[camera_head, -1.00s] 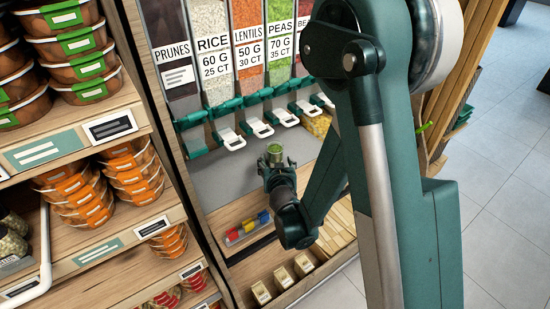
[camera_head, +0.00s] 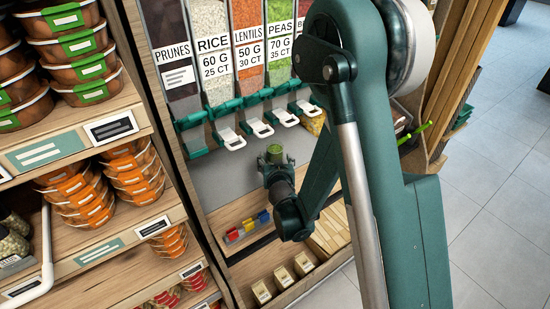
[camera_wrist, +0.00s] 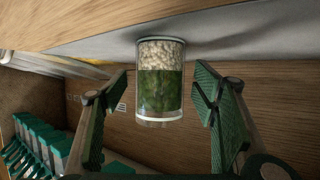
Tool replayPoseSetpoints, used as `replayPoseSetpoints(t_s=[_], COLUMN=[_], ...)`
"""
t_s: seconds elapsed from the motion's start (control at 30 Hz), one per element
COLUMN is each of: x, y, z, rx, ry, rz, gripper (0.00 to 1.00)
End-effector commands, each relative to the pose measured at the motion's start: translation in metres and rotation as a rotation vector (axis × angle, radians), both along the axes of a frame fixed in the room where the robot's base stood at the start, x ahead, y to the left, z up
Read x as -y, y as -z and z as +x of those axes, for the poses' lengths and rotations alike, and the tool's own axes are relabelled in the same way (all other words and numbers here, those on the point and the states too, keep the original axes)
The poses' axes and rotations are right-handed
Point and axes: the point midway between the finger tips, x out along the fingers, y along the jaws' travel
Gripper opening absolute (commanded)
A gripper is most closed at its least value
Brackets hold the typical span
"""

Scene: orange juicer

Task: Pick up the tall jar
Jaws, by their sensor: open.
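The tall jar (camera_wrist: 161,92) is a clear glass jar with pale beans and a green filling, in the middle of the wrist view. Its green top (camera_head: 275,151) shows in the head view, on the grey surface under the dispensers. My gripper (camera_head: 276,164) is open at the jar in the head view. In the wrist view its two green-padded fingers are spread, one on each side of the jar, with a gap on both sides. In the head view the gripper hides most of the jar's lower part.
Food dispensers with green-and-white levers (camera_head: 257,126) hang above the jar. A rack of red, yellow and blue items (camera_head: 247,226) stands on the wooden ledge at front left. Shelves of stacked containers (camera_head: 77,199) fill the left side.

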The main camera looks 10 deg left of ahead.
Motion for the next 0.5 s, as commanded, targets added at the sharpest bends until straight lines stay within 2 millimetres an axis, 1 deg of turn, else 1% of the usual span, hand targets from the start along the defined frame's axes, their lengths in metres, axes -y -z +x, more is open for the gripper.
replayPoseSetpoints(t_s=[0.03, 0.2, 0.33, 0.5], x=[-0.002, -0.006, -0.007, -0.007], y=[0.006, 0.011, 0.012, 0.012], z=[0.006, 0.02, 0.025, 0.025], rx=[0.0, 0.0, 0.0, 0.0], ry=[0.0, 0.0, -0.001, 0.0], rz=[0.001, -0.001, -0.002, -0.001], gripper=[0.59, 0.59, 0.59, 0.59])
